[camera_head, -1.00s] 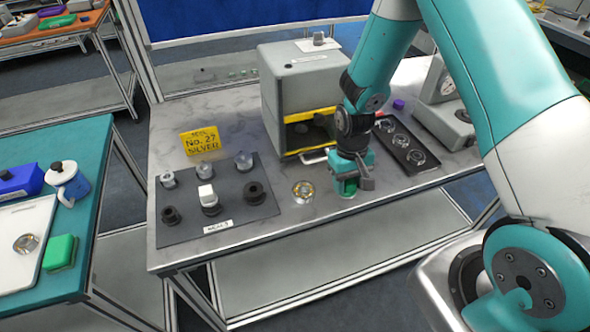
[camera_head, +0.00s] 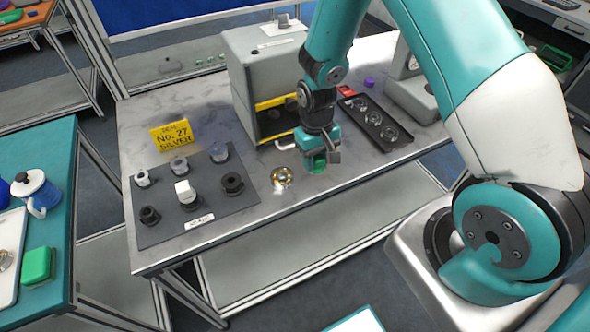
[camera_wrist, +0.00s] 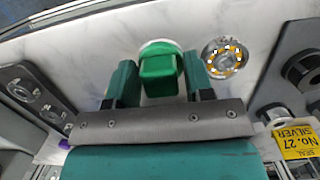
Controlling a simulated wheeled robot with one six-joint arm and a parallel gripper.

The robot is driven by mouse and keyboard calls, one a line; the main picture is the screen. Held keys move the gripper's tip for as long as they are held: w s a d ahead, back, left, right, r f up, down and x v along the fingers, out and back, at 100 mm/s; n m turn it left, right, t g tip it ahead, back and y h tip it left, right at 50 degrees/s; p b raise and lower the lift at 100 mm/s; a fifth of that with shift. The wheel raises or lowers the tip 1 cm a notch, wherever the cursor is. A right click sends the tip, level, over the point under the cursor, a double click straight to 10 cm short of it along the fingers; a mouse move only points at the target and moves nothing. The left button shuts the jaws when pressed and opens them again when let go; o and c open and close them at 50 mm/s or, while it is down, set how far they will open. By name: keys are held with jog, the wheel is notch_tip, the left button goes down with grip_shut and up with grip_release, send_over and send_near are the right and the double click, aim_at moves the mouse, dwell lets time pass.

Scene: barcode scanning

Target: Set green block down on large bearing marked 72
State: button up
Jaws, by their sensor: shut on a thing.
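My gripper (camera_head: 319,161) is low over the metal table, right of a brass-and-silver bearing (camera_head: 282,178). It is shut on the green block (camera_wrist: 160,70), which sits between the two fingers in the wrist view; in the head view the block (camera_head: 317,164) is partly hidden by the gripper. A pale round rim shows just beyond the block in the wrist view; I cannot tell what it belongs to. The bearing also shows apart from the block, to its right, in the wrist view (camera_wrist: 225,58). I cannot read a 72 on any bearing.
A dark mat (camera_head: 158,233) with several dark and pale parts lies left. A yellow sign (camera_head: 171,135) stands behind it. A grey box (camera_head: 262,50) is behind my gripper, and a black tray (camera_head: 362,105) of rings is to the right.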

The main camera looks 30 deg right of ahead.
jog(key=w+a+r+p, duration=0.3)
jog(key=a+r+p, duration=0.15)
jog(key=a, duration=0.35)
jog(key=b, duration=0.4)
send_over(282, 167)
jog(key=s+a, duration=0.1)
jog(key=s, duration=0.2)
jog(key=shift+w+a+f, duration=0.1)
jog(key=shift+f, duration=2.45)
jog(key=shift+f+b, duration=1.1)
jog(key=o, duration=1.4)
jog(key=shift+r, duration=0.15)
jog(key=shift+r+p, duration=2.7)
jog(key=shift+r, duration=0.95)
